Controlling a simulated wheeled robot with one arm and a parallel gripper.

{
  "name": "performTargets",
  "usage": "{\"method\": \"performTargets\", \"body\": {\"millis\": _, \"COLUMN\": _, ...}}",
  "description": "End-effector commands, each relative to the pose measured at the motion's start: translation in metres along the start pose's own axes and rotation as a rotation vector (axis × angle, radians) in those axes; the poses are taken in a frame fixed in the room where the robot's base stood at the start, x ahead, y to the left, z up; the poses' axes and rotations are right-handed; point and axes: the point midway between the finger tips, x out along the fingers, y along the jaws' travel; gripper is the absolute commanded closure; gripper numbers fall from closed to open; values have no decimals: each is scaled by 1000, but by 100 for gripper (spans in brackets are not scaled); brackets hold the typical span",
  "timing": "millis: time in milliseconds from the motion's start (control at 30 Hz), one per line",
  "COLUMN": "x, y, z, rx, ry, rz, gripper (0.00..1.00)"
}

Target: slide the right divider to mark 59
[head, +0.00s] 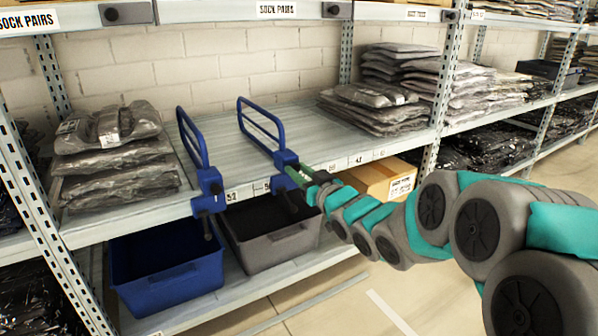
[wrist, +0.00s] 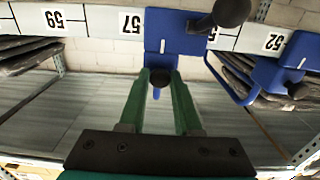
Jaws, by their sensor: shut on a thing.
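The right divider is a blue looped frame (head: 262,128) with a blue clamp (head: 285,160) on the shelf's front edge. My gripper (head: 300,177) is at this clamp. In the wrist view, which is upside down, the green fingertips (wrist: 162,82) are shut around a dark knob under the blue clamp (wrist: 175,38). The clamp sits beside mark 57 (wrist: 130,22) and covers part of the scale. Mark 59 (wrist: 41,18) is apart from it, to the left in the wrist view.
The left divider (head: 207,180) stands near mark 52 (wrist: 274,41), beside bagged garments (head: 115,150). The shelf right of the right divider is bare up to a folded stack (head: 370,105). Below are a blue bin (head: 165,272), a grey bin (head: 272,248) and a cardboard box (head: 375,180).

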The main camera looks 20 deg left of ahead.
Motion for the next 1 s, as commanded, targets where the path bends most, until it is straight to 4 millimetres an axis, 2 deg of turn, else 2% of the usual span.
{"method": "performTargets", "body": {"millis": 167, "x": 1, "y": 18, "z": -4, "rx": 2, "ry": -3, "rz": 4, "gripper": 100}}
{"method": "performTargets", "body": {"millis": 400, "x": 1, "y": 66, "z": -6, "rx": 0, "ry": -2, "rz": 6, "gripper": 100}}
{"method": "performTargets", "body": {"millis": 533, "x": 1, "y": 86, "z": -6, "rx": -2, "ry": 1, "rz": 5, "gripper": 100}}
{"method": "performTargets", "body": {"millis": 700, "x": 0, "y": 98, "z": -2, "rx": 1, "ry": 2, "rz": 1, "gripper": 100}}
{"method": "performTargets", "body": {"millis": 1000, "x": 0, "y": 99, "z": -1, "rx": 0, "ry": 2, "rz": -1, "gripper": 100}}
